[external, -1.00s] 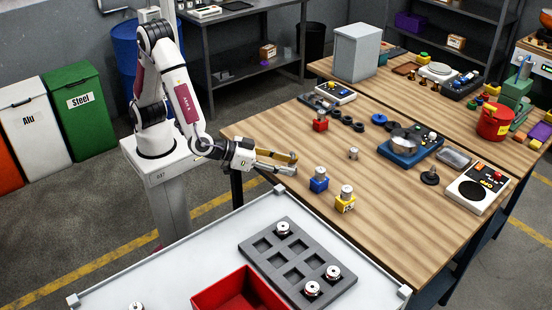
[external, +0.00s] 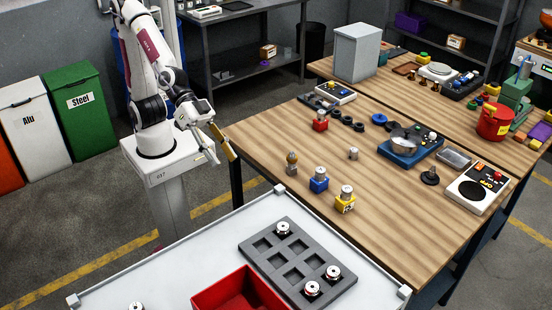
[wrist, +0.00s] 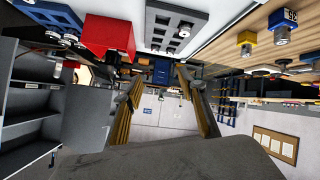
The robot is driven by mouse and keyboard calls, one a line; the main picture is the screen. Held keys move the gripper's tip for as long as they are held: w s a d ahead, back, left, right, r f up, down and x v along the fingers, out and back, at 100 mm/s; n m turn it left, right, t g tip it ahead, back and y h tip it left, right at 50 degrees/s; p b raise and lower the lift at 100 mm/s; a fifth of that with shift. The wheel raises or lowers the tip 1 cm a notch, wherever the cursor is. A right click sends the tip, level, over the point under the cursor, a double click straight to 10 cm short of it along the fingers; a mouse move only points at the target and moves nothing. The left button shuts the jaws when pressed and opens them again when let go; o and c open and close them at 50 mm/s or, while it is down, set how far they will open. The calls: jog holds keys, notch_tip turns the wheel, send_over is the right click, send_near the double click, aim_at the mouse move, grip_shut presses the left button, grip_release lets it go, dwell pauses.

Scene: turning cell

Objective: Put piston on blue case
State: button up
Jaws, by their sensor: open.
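The blue case (external: 318,184) stands near the left front edge of the wooden table, with a silver cylinder (external: 319,172) that looks like a piston upright on top. The case also shows at the upper right of the wrist view (wrist: 283,18), where the scene looks upside down. Another small silver cylinder (external: 353,153) stands alone on the wood. A small grey and brown upright piece (external: 291,158) stands left of the blue case. My gripper (external: 226,160) is open and empty, left of the table and clear of these pieces. Its fingers are apart in the wrist view (wrist: 160,76).
A yellow case (external: 345,206) with a silver cylinder stands right of the blue one, and a red case (external: 320,126) farther back. In front are a grey slotted tray (external: 298,262) with several round parts and a red bin (external: 206,298) on a white table.

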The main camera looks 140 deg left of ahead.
jog(key=s+d+m+g+h, duration=0.25)
jog(key=s+d+m, duration=0.2)
jog(key=s, duration=0.85)
jog(key=s+a+f+g+y, duration=0.1)
jog(key=s, duration=0.6)
jog(key=s+a+f+g+y, duration=0.1)
jog(key=s+a+f+g, duration=0.1)
jog(key=s, duration=0.6)
jog(key=shift+a, duration=0.2)
